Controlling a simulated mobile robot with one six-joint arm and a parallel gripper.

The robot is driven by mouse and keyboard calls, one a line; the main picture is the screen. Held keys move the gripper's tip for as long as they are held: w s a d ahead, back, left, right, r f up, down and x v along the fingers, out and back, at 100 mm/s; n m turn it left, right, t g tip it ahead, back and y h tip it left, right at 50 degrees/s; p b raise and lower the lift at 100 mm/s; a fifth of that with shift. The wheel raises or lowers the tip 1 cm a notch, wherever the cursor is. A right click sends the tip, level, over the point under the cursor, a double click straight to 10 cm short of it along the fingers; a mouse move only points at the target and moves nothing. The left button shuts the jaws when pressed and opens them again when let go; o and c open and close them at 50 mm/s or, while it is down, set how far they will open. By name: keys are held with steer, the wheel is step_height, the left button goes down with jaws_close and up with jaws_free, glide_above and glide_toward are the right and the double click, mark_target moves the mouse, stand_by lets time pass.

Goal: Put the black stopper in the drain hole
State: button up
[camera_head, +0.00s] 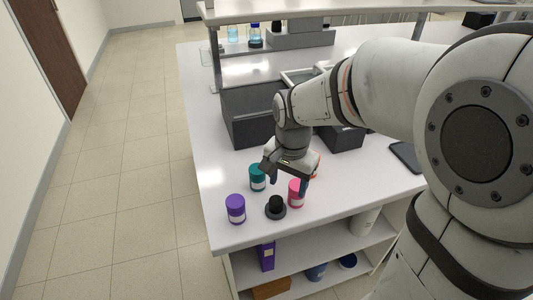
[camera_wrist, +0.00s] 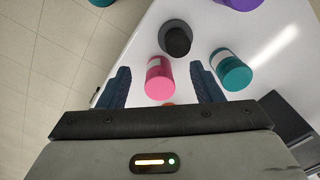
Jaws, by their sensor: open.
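The black stopper (camera_head: 276,203) stands near the table's front edge, on or joined to a wide dark round base. It also shows in the wrist view (camera_wrist: 177,40), beyond my fingertips. My gripper (camera_head: 288,183) is open above the table, a little behind the stopper. In the wrist view my gripper (camera_wrist: 160,75) has a pink jar (camera_wrist: 159,80) showing between its fingers; I cannot tell the height gap. Nothing is clearly held. I cannot make out a drain hole in either view.
A purple jar (camera_head: 236,209) stands left of the stopper, a teal jar (camera_head: 257,178) behind it. An orange item (camera_head: 316,165) is partly hidden by my gripper. A large dark bin (camera_head: 246,117) and a smaller dark box (camera_head: 343,138) stand behind. A dark flat slab (camera_head: 405,156) lies right.

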mark_target(276, 202)
steer(key=shift+w+a+f+m, duration=0.3)
steer(key=shift+w+a+f, duration=0.1)
steer(key=shift+a, duration=0.25)
steer(key=shift+w+a+f+m, duration=0.3)
steer(key=shift+w+a+f, duration=0.05)
steer(key=shift+a, duration=0.25)
steer(key=shift+a+f, duration=0.15)
steer(key=shift+f, duration=0.2)
step_height(276, 202, down, 7)
steer(key=shift+s+f+p, duration=0.1)
steer(key=shift+s+p, duration=0.05)
steer(key=shift+p, duration=0.3)
steer(key=c, duration=1.1)
